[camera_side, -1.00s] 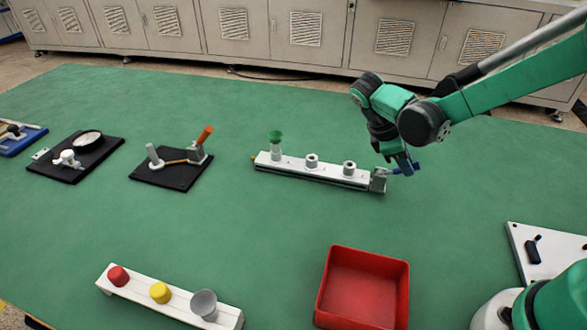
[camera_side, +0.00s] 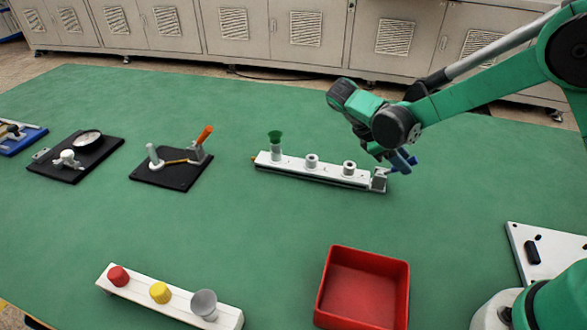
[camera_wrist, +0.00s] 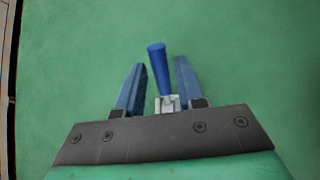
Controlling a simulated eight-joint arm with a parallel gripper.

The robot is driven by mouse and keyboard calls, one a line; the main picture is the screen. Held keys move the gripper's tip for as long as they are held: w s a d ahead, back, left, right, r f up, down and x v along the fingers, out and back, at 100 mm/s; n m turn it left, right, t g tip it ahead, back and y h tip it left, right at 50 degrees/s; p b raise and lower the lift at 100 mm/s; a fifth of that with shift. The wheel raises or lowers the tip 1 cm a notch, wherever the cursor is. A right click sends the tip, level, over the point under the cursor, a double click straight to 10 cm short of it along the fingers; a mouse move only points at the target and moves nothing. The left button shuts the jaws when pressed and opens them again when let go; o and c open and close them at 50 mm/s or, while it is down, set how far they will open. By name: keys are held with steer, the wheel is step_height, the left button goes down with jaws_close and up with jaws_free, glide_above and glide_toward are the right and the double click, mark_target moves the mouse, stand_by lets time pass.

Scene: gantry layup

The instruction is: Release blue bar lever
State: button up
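The blue lever (camera_wrist: 160,68) stands out from a small grey clamp (camera_wrist: 167,103) in the wrist view. My gripper (camera_wrist: 160,75) has its two blue fingers apart, one on each side of the lever, with green gaps between. In the side view the clamp (camera_side: 379,181) is at the right end of a white bar (camera_side: 315,171) on a dark base. My gripper (camera_side: 402,162) is low over this end; its fingers and the lever overlap there, so the lever's exact tilt is unclear.
A green cup (camera_side: 275,138) sits on the bar's left post; two other posts are bare. A red bin (camera_side: 322,290) and a white rack (camera_side: 135,287) with red, yellow and grey caps are in front. A black board (camera_side: 172,178) with an orange-handled lever stands left.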

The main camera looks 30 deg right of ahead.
steer(key=shift+o, duration=0.7)
step_height(320, 180, up, 20)
steer(key=shift+c, duration=0.3)
